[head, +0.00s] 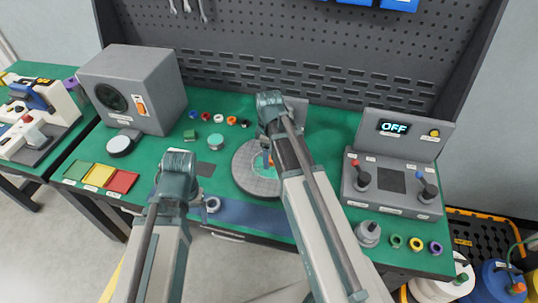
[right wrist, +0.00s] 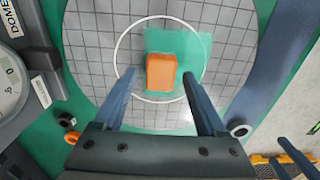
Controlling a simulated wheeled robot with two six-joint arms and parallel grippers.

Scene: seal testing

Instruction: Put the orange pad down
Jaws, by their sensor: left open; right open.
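The orange pad (right wrist: 160,73) lies on a translucent teal square (right wrist: 196,48) inside a white circle on the round grey gridded plate (right wrist: 90,40). My right gripper (right wrist: 159,77) is open, with one finger on each side of the pad and a gap at both sides. In the head view the round plate (head: 243,178) is at the middle of the green table, and my right arm hides most of the pad. My left gripper (head: 180,186) is left of the plate in the head view; its fingers are mostly hidden behind its own wrist.
A grey box with a dial (head: 130,90) stands at the back left. Green, yellow and red squares (head: 100,176) lie at the left front. Small coloured rings (head: 218,118) sit behind the plate. A control panel reading OFF (head: 394,128) stands at the right.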

